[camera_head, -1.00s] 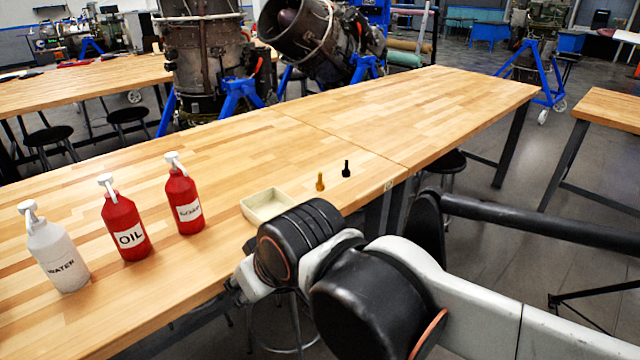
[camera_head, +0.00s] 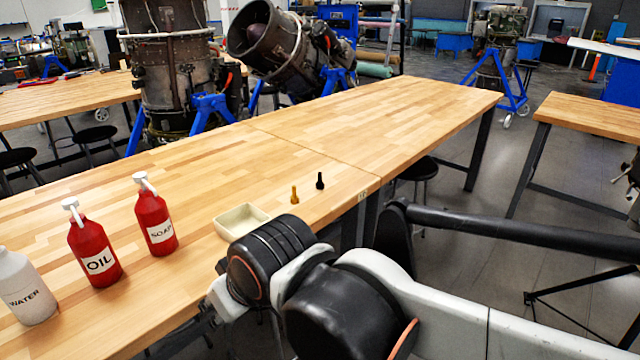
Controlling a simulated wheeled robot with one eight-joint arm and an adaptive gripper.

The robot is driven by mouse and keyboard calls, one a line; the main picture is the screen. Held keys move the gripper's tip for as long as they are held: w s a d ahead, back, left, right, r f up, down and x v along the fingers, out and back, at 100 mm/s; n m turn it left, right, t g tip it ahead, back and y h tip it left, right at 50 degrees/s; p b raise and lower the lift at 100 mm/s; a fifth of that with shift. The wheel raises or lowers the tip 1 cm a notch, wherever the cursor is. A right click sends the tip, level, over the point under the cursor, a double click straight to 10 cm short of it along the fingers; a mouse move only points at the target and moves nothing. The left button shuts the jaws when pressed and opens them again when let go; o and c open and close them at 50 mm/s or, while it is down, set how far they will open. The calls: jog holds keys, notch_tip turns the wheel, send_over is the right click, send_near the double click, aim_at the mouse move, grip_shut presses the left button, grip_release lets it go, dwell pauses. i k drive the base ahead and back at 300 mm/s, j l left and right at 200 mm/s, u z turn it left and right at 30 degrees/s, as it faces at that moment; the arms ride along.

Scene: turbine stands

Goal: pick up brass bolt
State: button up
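The brass bolt (camera_head: 294,195) stands upright on the wooden table (camera_head: 330,130), near its front edge. A black bolt (camera_head: 320,181) stands just to its right and a little farther back. A cream tray (camera_head: 242,221) lies to the left of the brass bolt, and its inside looks empty where it shows. My arm reaches in from the lower right, with its joint below and in front of the tray. My gripper itself does not show in this view.
Red bottles labelled OIL (camera_head: 94,250) and SOAP (camera_head: 156,226) and a white WATER bottle (camera_head: 25,290) stand on the left of the table. Turbines on blue stands (camera_head: 212,112) are behind the table. The table's far right part is clear.

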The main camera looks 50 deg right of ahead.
aim_at(294, 199)
jog(key=i+l+z, duration=0.3)
jog(key=l, duration=0.3)
jog(key=i+l+z, duration=0.3)
jog(key=i+l, duration=0.1)
jog(key=l, duration=0.1)
